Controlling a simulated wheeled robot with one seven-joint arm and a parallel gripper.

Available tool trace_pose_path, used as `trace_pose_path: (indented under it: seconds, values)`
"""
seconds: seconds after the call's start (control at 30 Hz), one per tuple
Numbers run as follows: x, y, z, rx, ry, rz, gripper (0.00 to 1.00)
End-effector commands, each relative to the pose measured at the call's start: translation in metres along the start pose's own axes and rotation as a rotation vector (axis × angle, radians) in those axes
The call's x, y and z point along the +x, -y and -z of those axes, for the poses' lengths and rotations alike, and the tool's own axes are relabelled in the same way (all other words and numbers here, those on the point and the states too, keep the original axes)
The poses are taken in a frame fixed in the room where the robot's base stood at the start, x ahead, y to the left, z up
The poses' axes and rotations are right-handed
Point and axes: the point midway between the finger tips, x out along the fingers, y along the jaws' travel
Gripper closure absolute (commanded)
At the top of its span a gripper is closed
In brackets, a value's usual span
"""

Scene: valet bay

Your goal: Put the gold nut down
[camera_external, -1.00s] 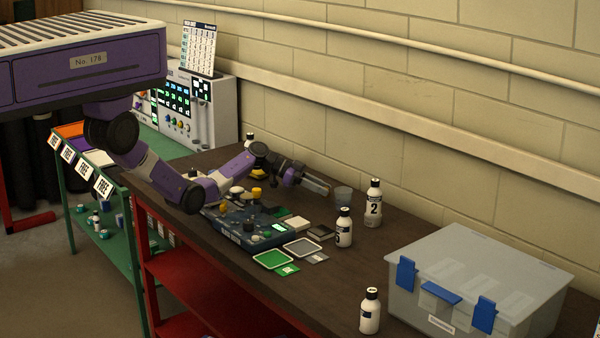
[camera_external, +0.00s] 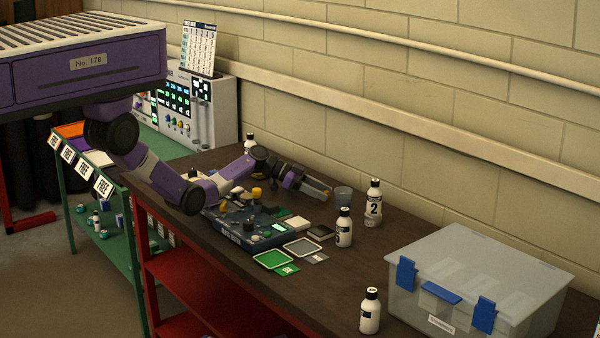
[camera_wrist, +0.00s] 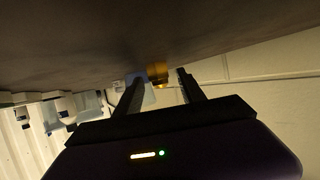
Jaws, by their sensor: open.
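The gold nut (camera_wrist: 158,74) shows in the wrist view between the far ends of my fingers, against the dark bench top, which fills the upper part of that view. My gripper (camera_wrist: 158,86) is open, with a dark finger on either side of the nut and a visible gap to each. In the external view my gripper (camera_external: 322,193) is low over the back of the bench, just left of a small translucent cup (camera_external: 343,195). The nut is too small to make out surely there.
A bottle marked 2 (camera_external: 374,203) and another white bottle (camera_external: 344,228) stand right of my gripper. A blue device with knobs (camera_external: 245,232) lies in front of it. A clear bin with blue latches (camera_external: 470,275) is at the right. The wall runs close behind.

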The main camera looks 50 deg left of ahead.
Motion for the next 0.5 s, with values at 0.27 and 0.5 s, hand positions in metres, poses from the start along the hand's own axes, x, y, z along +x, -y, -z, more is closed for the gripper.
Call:
trace_pose_path:
  seconds: [0.27, 0.5]
  values:
    - [-0.028, 0.001, 0.001, 0.001, -0.001, 0.003, 0.53]
    - [-0.079, 0.001, 0.001, 0.000, -0.002, 0.004, 0.53]
